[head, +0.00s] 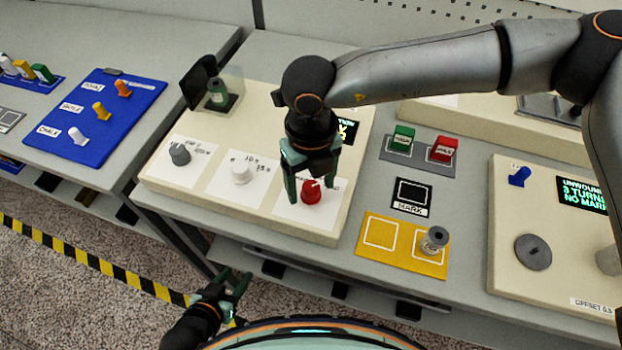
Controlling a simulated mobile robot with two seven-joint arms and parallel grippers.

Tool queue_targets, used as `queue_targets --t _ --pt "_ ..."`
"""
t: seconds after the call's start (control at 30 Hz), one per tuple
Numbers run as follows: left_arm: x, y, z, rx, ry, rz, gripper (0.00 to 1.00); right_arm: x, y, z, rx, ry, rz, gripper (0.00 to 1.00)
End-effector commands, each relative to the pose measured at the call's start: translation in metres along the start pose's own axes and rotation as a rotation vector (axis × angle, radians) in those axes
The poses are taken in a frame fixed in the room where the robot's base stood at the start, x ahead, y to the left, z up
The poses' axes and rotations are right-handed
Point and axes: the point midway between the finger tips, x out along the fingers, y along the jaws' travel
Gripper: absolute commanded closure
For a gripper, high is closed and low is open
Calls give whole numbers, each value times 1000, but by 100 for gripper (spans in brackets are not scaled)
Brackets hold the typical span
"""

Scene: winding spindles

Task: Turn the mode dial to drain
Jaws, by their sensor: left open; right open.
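A beige control panel (160,182) carries a grey knob (180,154), a white knob (240,171) and a red dial (311,192), each on a white label card. The small print on the cards is too blurred to read, so I cannot tell from it which one is the mode dial. My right gripper (310,188) points down over the red dial, its open fingers on either side of it; I cannot tell whether they touch it. The gripper partly hides the card behind the dial. My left gripper (238,285) is open and empty, low in front of the bench.
A small clear guard and green knob (218,92) stand at the panel's back left. To the right are green (402,138) and red (442,149) blocks, a yellow tray (378,261) with a spool (434,240), and another machine (510,258). A blue board (60,140) lies left.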

Motion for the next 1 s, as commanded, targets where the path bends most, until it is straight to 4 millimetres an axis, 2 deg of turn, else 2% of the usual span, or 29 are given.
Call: queue_targets --t 0.13,0.77,1.0 --pt "0 0 0 0 0 0 50 0 0 0 0 0 0 28" --pt "0 0 0 0 0 0 50 -1 0 0 0 0 -1 99" --pt "1 0 1 1 0 0 50 0 0 0 -4 0 -1 100"
